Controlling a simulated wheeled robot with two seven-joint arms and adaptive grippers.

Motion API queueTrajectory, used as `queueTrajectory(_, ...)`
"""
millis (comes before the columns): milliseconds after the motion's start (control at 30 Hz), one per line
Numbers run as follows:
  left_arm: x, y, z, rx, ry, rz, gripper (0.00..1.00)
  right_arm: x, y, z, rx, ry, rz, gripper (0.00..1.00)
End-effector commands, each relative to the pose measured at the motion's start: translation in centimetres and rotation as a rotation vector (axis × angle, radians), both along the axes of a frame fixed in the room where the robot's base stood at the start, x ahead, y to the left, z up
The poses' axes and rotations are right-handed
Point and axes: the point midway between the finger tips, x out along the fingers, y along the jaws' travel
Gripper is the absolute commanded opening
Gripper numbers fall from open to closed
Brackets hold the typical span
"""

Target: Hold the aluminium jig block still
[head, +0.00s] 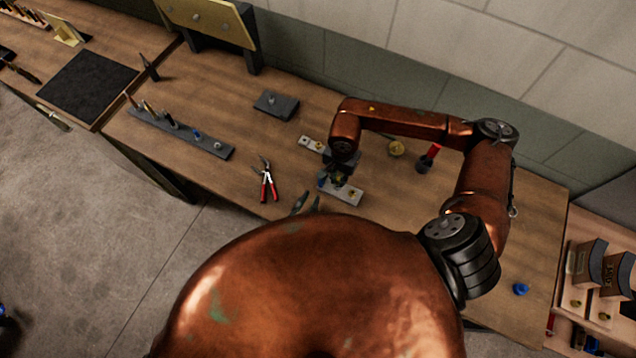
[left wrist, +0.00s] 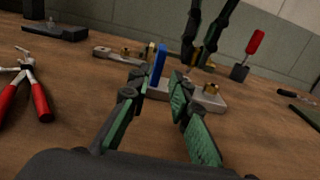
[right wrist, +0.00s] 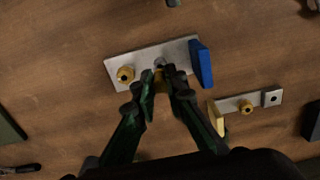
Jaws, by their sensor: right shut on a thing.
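The aluminium jig block (right wrist: 143,59) lies flat on the bench, a pale plate with a brass knob (right wrist: 125,75) at one end and a blue piece (right wrist: 201,62) at the other. It also shows in the head view (head: 350,195) and the left wrist view (left wrist: 234,100). My right gripper (right wrist: 163,73) is over the middle of the block, shut on a small brass fitting, mostly hidden by the fingers. My left gripper (left wrist: 155,82) is open and empty, short of the block, with the blue piece beyond its fingers. In the head view its tips (head: 306,203) show left of the block.
A second metal strip (right wrist: 267,99) with a brass knob and yellow piece lies close by. Red-handled pliers (head: 267,183) lie to the left. A red-handled tool (head: 430,157) stands to the right. A rack of pins (head: 180,131) is farther left. Bare bench lies between them.

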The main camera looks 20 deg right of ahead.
Motion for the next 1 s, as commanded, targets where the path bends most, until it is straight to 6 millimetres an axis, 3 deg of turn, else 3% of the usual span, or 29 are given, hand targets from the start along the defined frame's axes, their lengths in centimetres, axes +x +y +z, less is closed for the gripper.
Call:
queueTrajectory(200,2.7,-3.2,0.1,-0.003,0.001,0.001,0.19,0.0,0.0,0.0,0.0,0.0,0.0,0.0)
queueTrajectory(400,4.4,-5.1,0.1,-0.003,0.002,0.001,0.19,0.0,0.0,0.0,0.0,0.0,0.0,0.0)
queueTrajectory(867,5.1,-5.9,0.0,-0.001,0.002,0.0,0.19,0.0,0.0,0.0,0.0,0.0,0.0,0.0)
queueTrajectory(1000,5.1,-5.9,0.0,-0.001,0.002,0.0,0.1,0.0,0.0,0.0,0.0,0.0,0.0,0.0)
